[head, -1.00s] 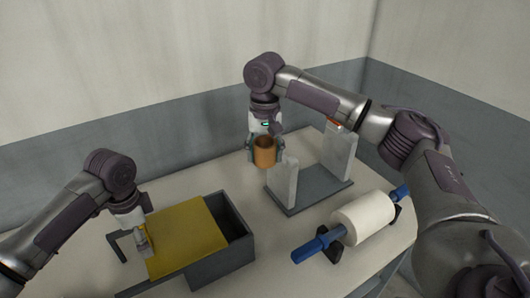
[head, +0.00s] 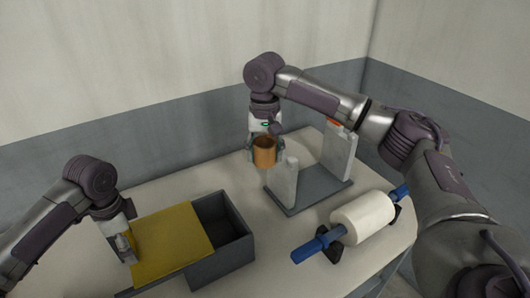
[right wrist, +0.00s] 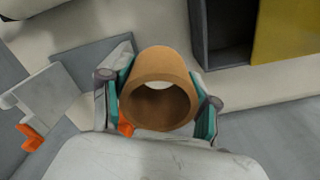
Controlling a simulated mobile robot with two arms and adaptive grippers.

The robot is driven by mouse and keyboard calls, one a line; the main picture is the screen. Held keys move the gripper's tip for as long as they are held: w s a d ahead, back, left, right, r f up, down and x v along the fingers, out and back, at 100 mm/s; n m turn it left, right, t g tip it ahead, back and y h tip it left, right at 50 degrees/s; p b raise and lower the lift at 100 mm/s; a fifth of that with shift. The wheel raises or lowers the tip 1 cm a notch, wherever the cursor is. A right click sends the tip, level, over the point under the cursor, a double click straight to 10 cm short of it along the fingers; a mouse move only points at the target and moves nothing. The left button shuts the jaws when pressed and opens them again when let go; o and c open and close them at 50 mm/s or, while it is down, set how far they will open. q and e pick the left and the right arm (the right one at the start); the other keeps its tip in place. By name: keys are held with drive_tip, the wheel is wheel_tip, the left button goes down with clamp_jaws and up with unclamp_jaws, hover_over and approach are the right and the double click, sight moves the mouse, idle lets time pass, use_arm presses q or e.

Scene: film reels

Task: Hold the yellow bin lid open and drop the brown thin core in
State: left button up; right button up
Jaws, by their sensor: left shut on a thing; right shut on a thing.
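The grey bin (head: 226,266) stands at the front left of the table. Its yellow lid (head: 170,243) covers the left part, and the right part is open; the lid also shows in the right wrist view (right wrist: 290,30). My left gripper (head: 127,254) is shut on the lid's left edge. My right gripper (head: 263,156) is shut on the brown thin core (head: 264,153), gripping it from both sides above the table behind the bin. In the right wrist view the core (right wrist: 160,75) sits between the two fingers (right wrist: 158,105), its hollow end showing.
A grey stand (head: 308,192) with two upright plates is right of the core. A white roll (head: 363,217) on a blue rod (head: 318,243) lies at the front right. Table is clear between bin and stand.

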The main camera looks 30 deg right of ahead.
use_arm(q)
drive_tip(key=a, duration=0.3)
drive_tip(key=shift+w+a+r, duration=0.1)
drive_tip(key=shift+a+r, duration=0.05)
drive_tip(key=shift+a, duration=0.1)
use_arm(e)
drive_tip(key=a+f, duration=0.4)
drive_tip(key=a, duration=0.4)
drive_tip(key=a+f, duration=0.3)
drive_tip(key=a, duration=0.5)
drive_tip(key=shift+f, duration=0.4)
idle(0.5)
drive_tip(key=shift+f, duration=1)
wheel_tip(320, 180, down, 6)
drive_tip(key=shift+f, duration=0.25)
drive_tip(key=o, duration=1.1)
